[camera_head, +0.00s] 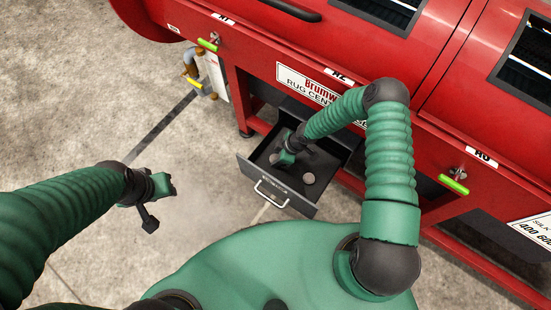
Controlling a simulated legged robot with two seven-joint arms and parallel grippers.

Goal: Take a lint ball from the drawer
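The dark grey drawer (298,204) is pulled out from under the red machine, with a silver handle (271,193) on its front. Inside lie small round greyish lint balls: one (309,178) to the right of my gripper and one (274,158) close by its left side. My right gripper (287,158) reaches down into the drawer; its fingertips are small and dark, and I cannot tell whether they are apart or hold anything. My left gripper (160,197) hangs over bare floor to the left, away from the drawer; its finger opening is unclear.
The red rug-washing machine (430,60) fills the back and right, with bright green levers (453,186) on its front. The concrete floor (60,110) at the left is clear.

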